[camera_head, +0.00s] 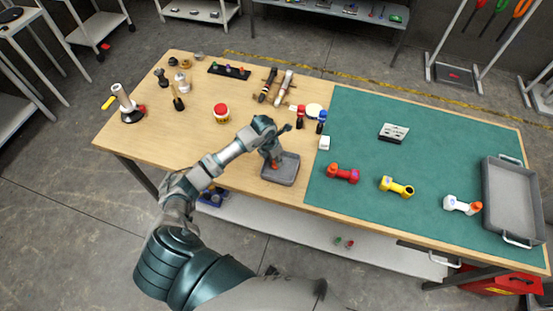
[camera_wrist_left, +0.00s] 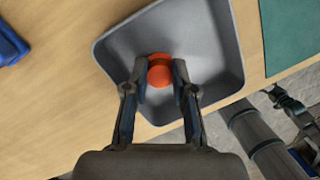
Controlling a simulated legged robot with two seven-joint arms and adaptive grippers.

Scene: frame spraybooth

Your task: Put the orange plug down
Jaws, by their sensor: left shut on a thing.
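My left gripper (camera_head: 274,160) is over the small grey tray (camera_head: 287,172) at the table's front edge. In the left wrist view its fingers (camera_wrist_left: 160,82) are shut on the orange plug (camera_wrist_left: 159,71), a round orange piece inside the outline of the grey tray (camera_wrist_left: 215,60). A bit of the orange plug (camera_head: 275,165) shows below the gripper in the head view. I cannot tell whether the plug touches the tray floor. My right gripper is not in view.
A green mat (camera_head: 440,150) covers the table's right side, with a red part (camera_head: 343,174), a yellow part (camera_head: 397,187), a white part (camera_head: 462,205) and a large grey tray (camera_head: 512,200). A red-and-white jar (camera_head: 222,113) stands left of my gripper. The wooden top (camera_head: 170,140) is clear at front left.

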